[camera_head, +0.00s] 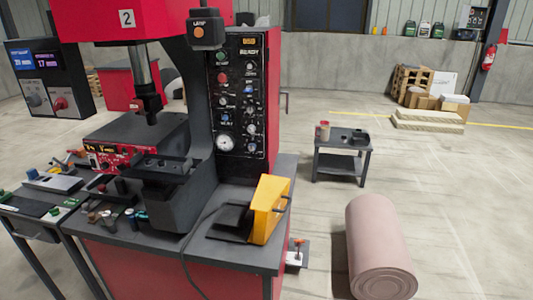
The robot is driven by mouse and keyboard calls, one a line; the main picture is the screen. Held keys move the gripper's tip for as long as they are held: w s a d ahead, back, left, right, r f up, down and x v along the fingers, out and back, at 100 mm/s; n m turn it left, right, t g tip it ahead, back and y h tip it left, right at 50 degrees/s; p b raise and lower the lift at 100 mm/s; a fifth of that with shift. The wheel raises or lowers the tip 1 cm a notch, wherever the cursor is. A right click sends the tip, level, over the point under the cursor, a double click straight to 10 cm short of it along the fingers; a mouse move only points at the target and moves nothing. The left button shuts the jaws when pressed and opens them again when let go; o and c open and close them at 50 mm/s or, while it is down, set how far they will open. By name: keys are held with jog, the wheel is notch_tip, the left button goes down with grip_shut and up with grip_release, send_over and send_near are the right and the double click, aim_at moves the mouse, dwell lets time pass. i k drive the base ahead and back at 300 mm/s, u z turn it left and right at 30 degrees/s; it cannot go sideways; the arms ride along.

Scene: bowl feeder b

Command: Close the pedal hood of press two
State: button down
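Press two (210,120) is a red and black machine with a "2" plate at its top left. The yellow pedal hood (268,212) is on the right part of its dark bench top (227,254). The hood stands upright, tipped up at the right end of the black pedal base (230,222), which lies uncovered to its left. A black handle (283,207) is on the hood's right face. A cable runs from the base over the bench's front edge. My gripper is not in view.
A control panel (238,95) with knobs and a gauge rises behind the hood. Several small parts lie on the bench's left, beside another table (40,228). A small black table (343,143) stands at the right. Floor between it and the bench is clear.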

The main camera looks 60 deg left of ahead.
aim_at(269, 202)
jog(key=u, duration=0.75)
jog(key=i, duration=0.75)
jog(key=u, duration=0.95)
